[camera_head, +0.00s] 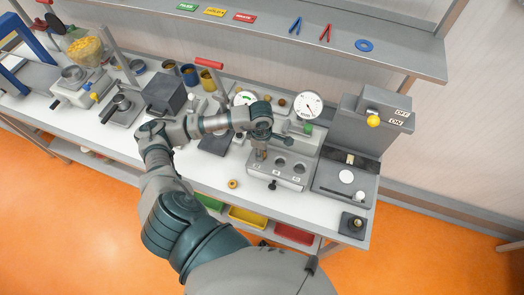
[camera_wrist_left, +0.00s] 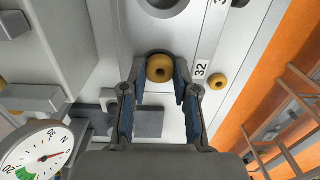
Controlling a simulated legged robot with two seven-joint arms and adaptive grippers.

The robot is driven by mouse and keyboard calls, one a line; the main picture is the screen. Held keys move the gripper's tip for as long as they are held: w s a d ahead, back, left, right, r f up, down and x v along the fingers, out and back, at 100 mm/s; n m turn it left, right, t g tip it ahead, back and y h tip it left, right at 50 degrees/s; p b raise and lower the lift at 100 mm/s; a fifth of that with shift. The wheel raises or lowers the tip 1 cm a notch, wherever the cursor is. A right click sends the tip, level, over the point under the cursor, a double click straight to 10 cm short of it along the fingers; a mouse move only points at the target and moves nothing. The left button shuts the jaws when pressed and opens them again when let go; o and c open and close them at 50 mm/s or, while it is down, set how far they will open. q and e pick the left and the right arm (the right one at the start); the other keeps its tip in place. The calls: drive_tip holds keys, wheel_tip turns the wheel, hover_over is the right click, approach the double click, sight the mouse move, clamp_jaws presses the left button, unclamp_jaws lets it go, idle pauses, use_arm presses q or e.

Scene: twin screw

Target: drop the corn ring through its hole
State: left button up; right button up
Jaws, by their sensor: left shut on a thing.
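A small yellow-orange ring (camera_wrist_left: 159,68), which I take as the corn ring, is between the fingertips of my left gripper (camera_wrist_left: 159,88) in the left wrist view. My left gripper (camera_head: 261,154) is shut on it and points down at the left end of a grey block with round holes (camera_head: 277,180) in the head view. A dark round edge shows around the ring; how far it is above or in a hole cannot be told. Two other holes show to the right of the gripper in the head view. My right gripper is not in view.
Another yellow ring (camera_head: 233,184) lies on the white table left of the block; it also shows in the left wrist view (camera_wrist_left: 218,82). A dial gauge (camera_head: 309,105) stands behind the block. A grey machine with a yellow knob (camera_head: 373,121) stands at right.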

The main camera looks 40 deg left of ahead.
use_arm(q)
drive_tip(key=shift+d, duration=0.45)
drive_tip(key=shift+d+r, duration=0.25)
drive_tip(key=shift+d, duration=0.55)
drive_tip(key=shift+a, duration=0.15)
drive_tip(key=shift+a+f, duration=0.1)
drive_tip(key=shift+a, duration=0.65)
drive_tip(key=shift+a+f, duration=0.15)
drive_tip(key=shift+a, duration=0.5)
drive_tip(key=shift+d+r+b, duration=0.2)
drive_tip(key=shift+d+b, duration=0.15)
drive_tip(key=shift+d, duration=0.1)
drive_tip(key=shift+a, duration=0.65)
drive_tip(key=shift+a+f, duration=0.15)
drive_tip(key=shift+a, duration=0.35)
drive_tip(key=shift+d, duration=0.4)
drive_tip(key=shift+d+b, duration=0.1)
drive_tip(key=shift+b, duration=0.25)
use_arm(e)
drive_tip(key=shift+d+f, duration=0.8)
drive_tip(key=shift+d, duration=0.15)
